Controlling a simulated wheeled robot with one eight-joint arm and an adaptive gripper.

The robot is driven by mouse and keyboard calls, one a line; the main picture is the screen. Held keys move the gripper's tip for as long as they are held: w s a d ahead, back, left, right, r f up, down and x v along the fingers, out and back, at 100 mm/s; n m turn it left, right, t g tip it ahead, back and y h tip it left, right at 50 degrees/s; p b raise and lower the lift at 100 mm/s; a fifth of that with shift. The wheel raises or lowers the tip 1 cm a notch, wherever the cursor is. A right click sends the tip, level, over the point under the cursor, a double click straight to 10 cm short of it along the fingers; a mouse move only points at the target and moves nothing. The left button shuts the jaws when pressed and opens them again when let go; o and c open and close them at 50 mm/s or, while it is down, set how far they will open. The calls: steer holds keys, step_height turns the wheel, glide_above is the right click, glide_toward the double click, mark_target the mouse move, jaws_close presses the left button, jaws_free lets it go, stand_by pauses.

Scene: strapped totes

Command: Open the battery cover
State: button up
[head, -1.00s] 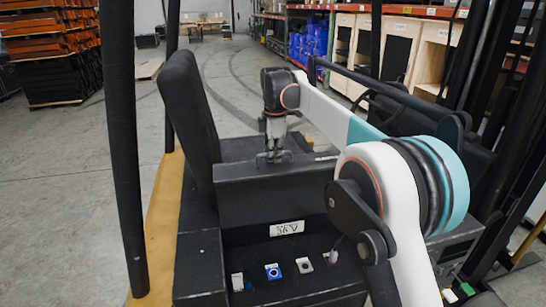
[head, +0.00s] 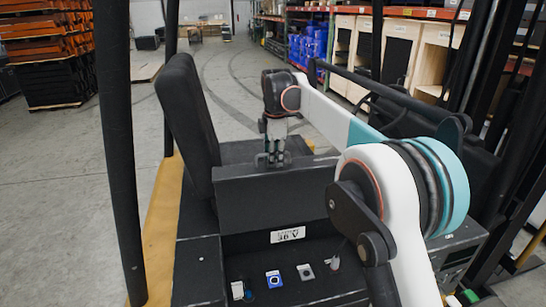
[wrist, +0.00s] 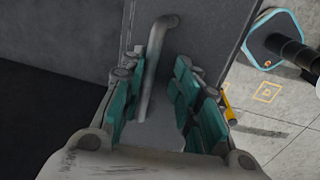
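The battery cover appears to be the black box-like panel (head: 255,205) in the middle of the head view, above a white "36 V" label (head: 288,235). It looks closed, though its seam cannot be made out. My gripper (head: 272,162) points down at the cover's top, towards its far edge. In the wrist view a grey bar handle (wrist: 153,70) stands against a grey surface and runs between the teal finger pads of my gripper (wrist: 158,100). The fingers are apart, with a visible gap on the right of the bar. The handle is barely visible in the head view.
A black seat back (head: 188,110) rises left of the cover. A black post (head: 118,150) stands further left. Sockets and switches, one blue (head: 273,279), sit on the lower ledge in front. Dark bars and mast parts crowd the right. Open concrete floor lies behind.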

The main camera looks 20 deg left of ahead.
steer(key=shift+a, duration=0.1)
steer(key=shift+s+r, duration=0.1)
steer(key=shift+r, duration=0.1)
step_height(320, 180, up, 12)
steer(key=s+d, duration=0.1)
steer(key=shift+f, duration=0.25)
stand_by(0.4)
